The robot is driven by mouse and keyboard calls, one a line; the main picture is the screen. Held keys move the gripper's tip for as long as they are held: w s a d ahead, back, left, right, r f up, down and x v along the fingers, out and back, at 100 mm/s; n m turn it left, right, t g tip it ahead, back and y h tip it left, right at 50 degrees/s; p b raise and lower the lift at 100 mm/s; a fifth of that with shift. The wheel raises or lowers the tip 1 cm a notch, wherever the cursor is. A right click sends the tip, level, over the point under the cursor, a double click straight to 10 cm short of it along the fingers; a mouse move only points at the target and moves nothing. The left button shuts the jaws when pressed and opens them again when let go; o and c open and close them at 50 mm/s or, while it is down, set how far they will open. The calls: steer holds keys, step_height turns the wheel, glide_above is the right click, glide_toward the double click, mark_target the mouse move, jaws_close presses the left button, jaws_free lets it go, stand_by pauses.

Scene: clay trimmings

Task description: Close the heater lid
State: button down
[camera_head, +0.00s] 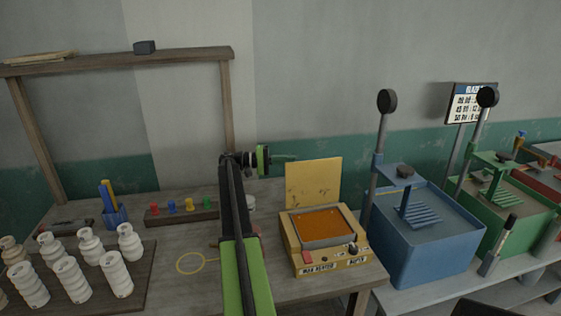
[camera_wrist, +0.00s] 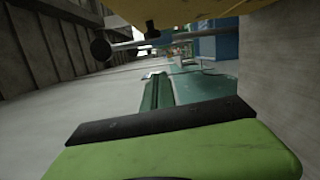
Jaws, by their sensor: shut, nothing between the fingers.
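The wax heater (camera_head: 326,260) is a yellow box with an orange pool in its open top, standing on the wooden bench. Its yellow lid (camera_head: 313,183) stands open, upright at the back of the box. My gripper (camera_head: 286,158) is shut and empty, at the height of the lid's top edge by its upper left corner. I cannot tell whether it touches the lid. In the wrist view the narrow shut fingers (camera_wrist: 160,90) point away, and a yellow surface (camera_wrist: 215,10), likely the lid, crosses the top.
White bottle-like pieces (camera_head: 85,262) stand on a board at left. A peg rack (camera_head: 180,213) and a cup of tools (camera_head: 115,215) are behind. The wall rises behind the bench.

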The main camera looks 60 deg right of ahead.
mark_target(303, 163)
steer(key=shift+s+a+r, duration=0.1)
steer(key=shift+s+a, duration=0.1)
steer(key=shift+s, duration=0.85)
steer(key=shift+s+a+r, duration=0.1)
steer(key=shift+s+a, duration=0.05)
steer(key=shift+s, duration=0.85)
steer(key=shift+s+a, duration=0.2)
steer(key=shift+s, duration=0.85)
